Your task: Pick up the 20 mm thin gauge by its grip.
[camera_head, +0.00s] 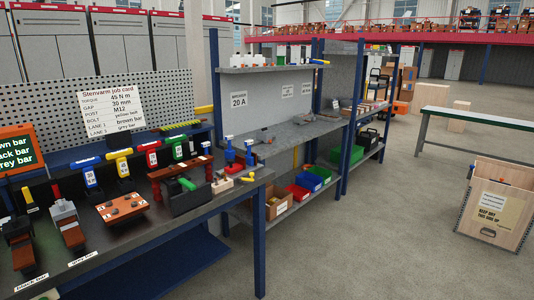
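A row of upright T-shaped tools with coloured grips stands along the back of the workbench (120,250). They include a blue one (90,177), a yellow-topped one (122,163), a red one (152,155) and a green one (178,150). Some carry small white labels too small to read, so I cannot tell which is the 20 mm thin gauge. Neither of my grippers shows in this view.
A job card (111,113) on the pegboard reads gap 30 mm. In front of the row are a brown block (122,208), a dark box (188,196) and clamp-like devices (67,225). Shelving (290,133) stands behind; open floor lies right.

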